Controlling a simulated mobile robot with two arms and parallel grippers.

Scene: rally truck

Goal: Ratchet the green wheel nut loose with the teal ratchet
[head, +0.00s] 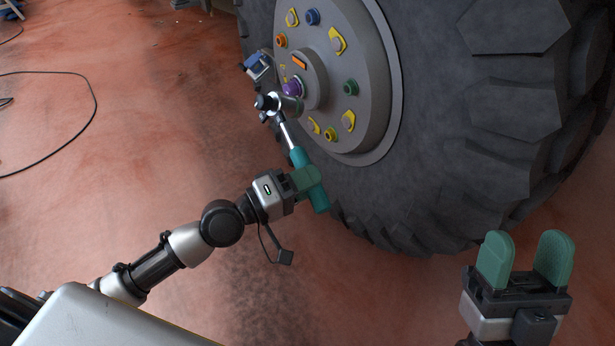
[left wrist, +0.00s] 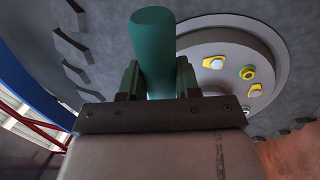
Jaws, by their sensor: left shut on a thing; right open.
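The teal ratchet (head: 298,156) has a teal grip, a bright shaft and a dark head with a silver socket. My left gripper (head: 307,183) is shut on its grip, which also shows between the fingers in the left wrist view (left wrist: 153,50). The ratchet tilts up and left, its socket pointing right toward the wheel hub (head: 370,40). The socket end lies just below the purple nut; I cannot tell whether it sits on anything. The green wheel nut (head: 350,87) is on the right of the hub face, apart from the socket. My right gripper (head: 524,262) is open and empty.
The hub also bears blue (head: 312,17), orange (head: 281,41), purple (head: 293,88) and yellow (head: 330,134) nuts among yellow pointers. The large tyre (head: 470,130) fills the upper right. A black cable (head: 90,100) lies on the reddish floor at the left.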

